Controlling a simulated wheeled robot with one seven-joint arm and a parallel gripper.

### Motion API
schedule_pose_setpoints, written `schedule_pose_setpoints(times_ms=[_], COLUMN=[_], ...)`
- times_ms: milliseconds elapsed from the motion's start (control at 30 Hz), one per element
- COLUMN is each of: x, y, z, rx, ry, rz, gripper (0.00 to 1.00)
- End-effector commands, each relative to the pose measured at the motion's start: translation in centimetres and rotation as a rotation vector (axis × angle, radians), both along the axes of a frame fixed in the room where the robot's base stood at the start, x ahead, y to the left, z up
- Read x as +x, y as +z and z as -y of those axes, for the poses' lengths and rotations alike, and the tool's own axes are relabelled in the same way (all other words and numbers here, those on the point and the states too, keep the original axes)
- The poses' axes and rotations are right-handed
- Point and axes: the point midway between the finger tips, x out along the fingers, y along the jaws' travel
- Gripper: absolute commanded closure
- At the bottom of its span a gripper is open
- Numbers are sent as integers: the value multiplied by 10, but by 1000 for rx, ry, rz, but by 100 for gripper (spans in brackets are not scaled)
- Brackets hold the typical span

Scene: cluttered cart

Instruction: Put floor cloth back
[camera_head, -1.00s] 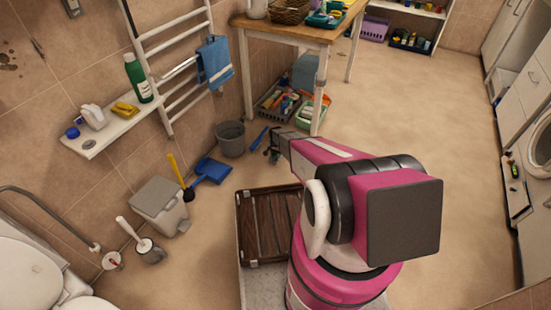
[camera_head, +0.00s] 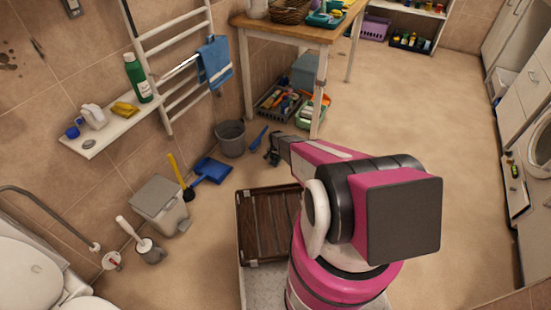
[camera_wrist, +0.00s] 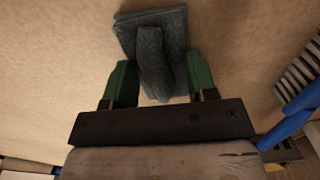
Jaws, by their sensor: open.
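A grey folded cloth (camera_wrist: 153,52) with a raised fold lies on the beige floor in the wrist view; it looks like the floor cloth. My gripper (camera_wrist: 160,82) has its two green fingers apart on either side of the raised fold. The fold stands between the fingers, with no clear grip on it. In the head view my gripper (camera_head: 273,150) is low near the floor, right of the grey bucket (camera_head: 230,138). I cannot make out the cloth there.
A blue brush (camera_wrist: 298,103) lies close to the right in the wrist view. A blue dustpan (camera_head: 212,171) and grey bin (camera_head: 160,203) stand left in the head view. A wooden table (camera_head: 285,33) is behind my gripper. Open floor (camera_head: 420,125) lies right.

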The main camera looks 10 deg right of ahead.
Motion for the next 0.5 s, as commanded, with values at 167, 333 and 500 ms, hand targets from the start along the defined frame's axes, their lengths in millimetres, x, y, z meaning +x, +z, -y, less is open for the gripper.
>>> schedule_pose_setpoints(times_ms=[167,333,500], x=[-1,-2,-2], y=[9,30,64], z=[0,0,0], rx=[0,0,-1], ry=[0,0,0], rz=[0,0,1], gripper=[48,48,48])
